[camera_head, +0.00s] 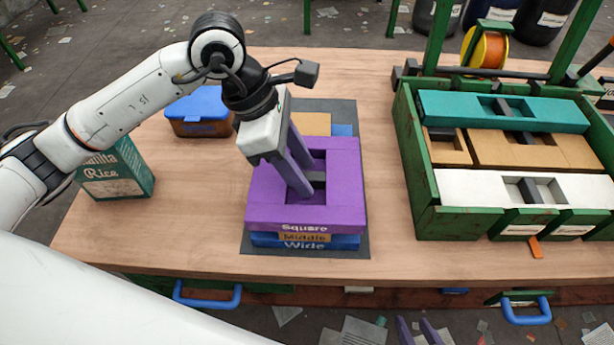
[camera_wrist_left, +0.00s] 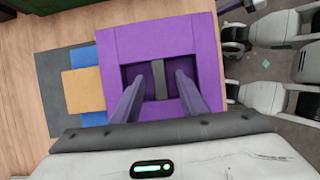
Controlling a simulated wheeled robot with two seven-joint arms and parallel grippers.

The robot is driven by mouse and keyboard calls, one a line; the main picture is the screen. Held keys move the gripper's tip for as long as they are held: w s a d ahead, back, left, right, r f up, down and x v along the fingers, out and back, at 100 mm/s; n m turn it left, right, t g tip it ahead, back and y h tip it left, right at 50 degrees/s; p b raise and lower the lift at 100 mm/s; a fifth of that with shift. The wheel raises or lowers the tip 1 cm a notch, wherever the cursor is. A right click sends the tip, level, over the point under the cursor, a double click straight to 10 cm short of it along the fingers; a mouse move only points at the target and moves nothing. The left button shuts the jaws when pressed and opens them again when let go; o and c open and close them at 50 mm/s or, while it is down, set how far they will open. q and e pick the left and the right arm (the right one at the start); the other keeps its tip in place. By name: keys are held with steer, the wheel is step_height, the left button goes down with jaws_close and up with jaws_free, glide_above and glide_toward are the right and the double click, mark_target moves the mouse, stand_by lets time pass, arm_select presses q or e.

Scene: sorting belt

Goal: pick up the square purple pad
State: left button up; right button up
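The square purple pad (camera_head: 262,198) lies on top of a stack on the table, above a pad labelled Middle (camera_head: 304,237) and a blue pad labelled Wide (camera_head: 345,242). It has a recess with a grey bar across it, clearer in the left wrist view, where the purple pad (camera_wrist_left: 150,42) fills the centre. My left gripper (camera_head: 307,180) is open, its fingers reaching down into the recess on either side of the grey bar (camera_wrist_left: 158,80), with gaps visible. My right gripper (camera_head: 413,322) is low at the front, in front of the table, fingers apart and empty.
A green crate (camera_head: 425,190) at the right holds teal, tan and white pads. A blue-lidded box (camera_head: 200,105) and a rice carton (camera_head: 122,170) stand left of the stack. A dark mat (camera_head: 357,215) lies under the stack. Bare table separates stack and crate.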

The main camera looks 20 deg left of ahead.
arm_select(q)
steer(key=shift+d+f, duration=0.1)
steer(key=shift+f, duration=0.15)
jaws_close()
step_height(320, 180, up, 10)
stand_by(0.6)
stand_by(0.4)
